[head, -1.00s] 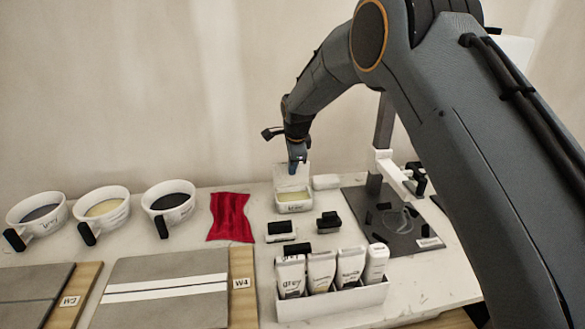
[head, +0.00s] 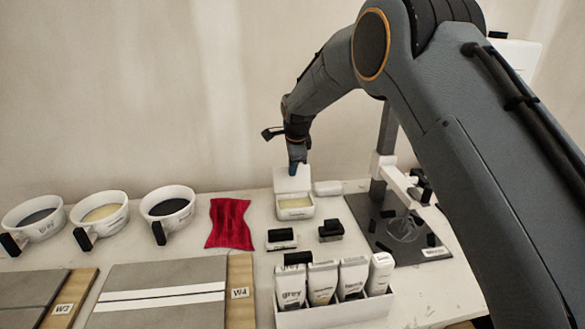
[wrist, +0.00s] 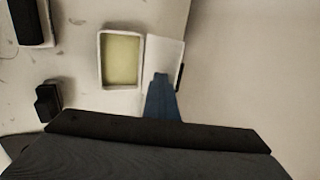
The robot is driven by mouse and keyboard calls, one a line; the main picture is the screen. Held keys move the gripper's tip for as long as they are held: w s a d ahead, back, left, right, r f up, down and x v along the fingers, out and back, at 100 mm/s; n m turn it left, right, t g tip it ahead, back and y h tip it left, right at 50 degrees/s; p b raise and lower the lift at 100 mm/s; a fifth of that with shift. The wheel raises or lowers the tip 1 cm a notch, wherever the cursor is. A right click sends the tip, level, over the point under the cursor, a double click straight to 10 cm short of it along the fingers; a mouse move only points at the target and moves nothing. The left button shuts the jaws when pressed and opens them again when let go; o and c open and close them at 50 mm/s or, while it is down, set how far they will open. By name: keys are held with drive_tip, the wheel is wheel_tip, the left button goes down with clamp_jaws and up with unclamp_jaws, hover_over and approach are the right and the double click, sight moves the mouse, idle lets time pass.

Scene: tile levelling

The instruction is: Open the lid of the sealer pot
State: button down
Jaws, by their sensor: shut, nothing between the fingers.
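The sealer pot (head: 295,213) is a small white box with pale yellow content, standing at the back middle of the table. Its white lid (head: 291,183) stands raised at the pot's back edge, so the pot is open. In the wrist view the pot (wrist: 101,72) shows its open top, with the lid (wrist: 157,55) beside it. My gripper (head: 294,167) is shut, with its blue fingertips at the lid's upper edge. In the wrist view the fingertips (wrist: 161,80) overlap the lid; I cannot tell whether they touch it.
Two dark-topped blocks (head: 281,240) (head: 331,231) stand in front of the pot. A white rack (head: 334,308) of labelled tubes is nearer. A red cloth (head: 230,223) and several handled bowls (head: 167,210) lie left. A dark board (head: 385,237) is at right.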

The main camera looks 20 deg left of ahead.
drive_tip(key=shift+s+d+f, duration=0.2)
drive_tip(key=shift+s+d, duration=0.1)
drive_tip(key=v, duration=1.2)
drive_tip(key=s+d+f+n+h, duration=0.1)
drive_tip(key=s+d+n, duration=0.15)
drive_tip(key=d, duration=0.65)
drive_tip(key=s+d+f+n+g, duration=0.15)
drive_tip(key=s+d, duration=0.25)
drive_tip(key=d, duration=0.6)
drive_tip(key=s+d+f+n+h, duration=0.1)
drive_tip(key=s+d+f+n, duration=0.15)
drive_tip(key=d, duration=0.65)
drive_tip(key=s+d+f+n, duration=0.2)
drive_tip(key=s+d+n, duration=0.1)
drive_tip(key=s+d, duration=0.5)
drive_tip(key=s+d+f+n+g, duration=0.1)
drive_tip(key=s+d+f+n, duration=0.1)
drive_tip(key=s+d, duration=0.6)
drive_tip(key=s+n, duration=0.1)
drive_tip(key=s, duration=0.5)
drive_tip(key=shift+s+d+f, duration=0.25)
drive_tip(key=shift+d+f, duration=0.05)
